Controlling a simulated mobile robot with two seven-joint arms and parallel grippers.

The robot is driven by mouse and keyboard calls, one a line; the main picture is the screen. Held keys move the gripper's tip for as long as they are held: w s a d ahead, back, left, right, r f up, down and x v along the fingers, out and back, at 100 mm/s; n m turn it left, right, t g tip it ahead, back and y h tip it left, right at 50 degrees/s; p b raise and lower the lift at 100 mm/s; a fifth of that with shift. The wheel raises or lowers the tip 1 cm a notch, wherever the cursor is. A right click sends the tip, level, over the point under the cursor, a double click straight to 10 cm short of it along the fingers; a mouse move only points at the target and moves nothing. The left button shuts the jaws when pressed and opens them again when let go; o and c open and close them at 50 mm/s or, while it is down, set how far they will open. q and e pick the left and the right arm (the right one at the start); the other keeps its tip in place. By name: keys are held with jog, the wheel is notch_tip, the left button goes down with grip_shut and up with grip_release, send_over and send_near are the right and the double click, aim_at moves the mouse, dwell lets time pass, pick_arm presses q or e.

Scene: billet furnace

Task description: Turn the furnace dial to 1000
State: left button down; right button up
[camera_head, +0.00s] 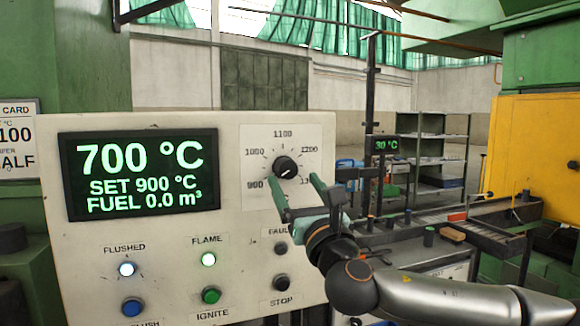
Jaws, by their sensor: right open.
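The furnace dial (286,168) is a black round knob on a white scale plate in the upper right of the cream control panel (228,150). Its scale shows 900, 1000, 1100 and 1200, with a further mark partly hidden by my gripper. The display (140,174) reads 700 °C, SET 900 °C, FUEL 0.0 m³. My right gripper (294,182) is open and empty, its two teal fingers pointing up toward the panel just below the dial, one to each side. I cannot tell whether they touch the panel. My left gripper is out of view.
Below the dial are a lit FLUSHED lamp (127,269), a lit FLAME lamp (208,259), a blue button (132,307), a green IGNITE button (211,296), a dark lamp (281,248) and a STOP button (281,282). A roller track (410,232) lies behind my right arm.

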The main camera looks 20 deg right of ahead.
aim_at(290, 173)
jog(key=shift+p+x, duration=0.45)
jog(key=shift+x, duration=1.5)
jog(key=shift+f, duration=0.1)
grip_shut()
